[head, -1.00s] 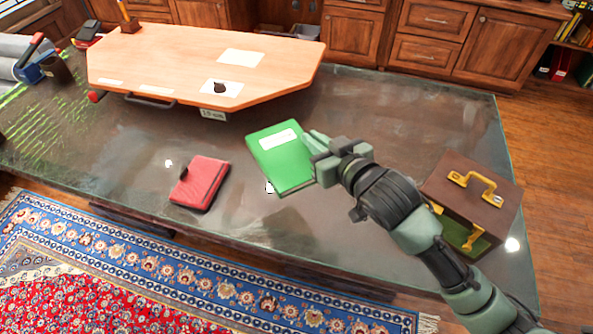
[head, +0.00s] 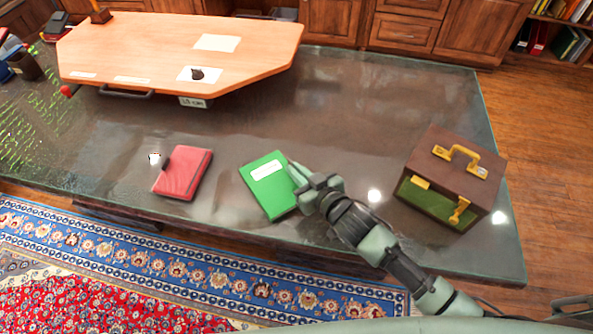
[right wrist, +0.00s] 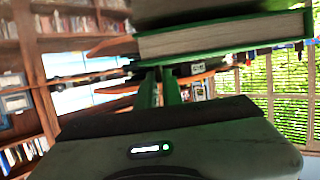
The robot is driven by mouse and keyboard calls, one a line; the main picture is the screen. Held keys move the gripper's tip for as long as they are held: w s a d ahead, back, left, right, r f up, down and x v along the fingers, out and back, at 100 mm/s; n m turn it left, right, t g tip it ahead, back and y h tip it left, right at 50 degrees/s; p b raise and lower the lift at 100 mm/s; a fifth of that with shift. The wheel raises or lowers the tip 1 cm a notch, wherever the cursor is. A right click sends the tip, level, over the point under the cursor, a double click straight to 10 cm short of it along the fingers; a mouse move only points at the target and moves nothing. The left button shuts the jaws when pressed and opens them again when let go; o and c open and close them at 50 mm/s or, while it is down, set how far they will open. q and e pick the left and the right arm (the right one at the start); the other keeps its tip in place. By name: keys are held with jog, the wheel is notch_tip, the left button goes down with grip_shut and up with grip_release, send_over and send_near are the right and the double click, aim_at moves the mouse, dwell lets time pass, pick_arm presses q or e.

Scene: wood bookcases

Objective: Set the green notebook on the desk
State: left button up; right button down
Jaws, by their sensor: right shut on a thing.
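The green notebook (head: 264,191) with a white label is over the dark glossy desk (head: 330,110), near its front edge, in the head view. My right gripper (head: 298,178) is shut on the notebook's right edge. In the right wrist view the notebook (right wrist: 225,35) shows edge-on with its pages, at the tips of the fingers (right wrist: 161,85). The notebook looks flat and low over the desk; I cannot tell whether it touches the top. My left gripper is not in view.
A red notebook (head: 183,173) lies to the left. A brown box with a yellow handle (head: 455,178) stands to the right. A light wooden drawing board (head: 150,50) covers the back left. Desk surface behind the green notebook is clear. A patterned rug (head: 180,270) lies in front.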

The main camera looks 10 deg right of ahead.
dwell(0.3)
jog(key=c, duration=1.6)
grip_release()
jog(key=shift+f, duration=0.15)
jog(key=shift+o, duration=0.2)
jog(key=shift+r, duration=0.3)
jog(key=v, duration=1.2)
jog(key=shift+f, duration=0.1)
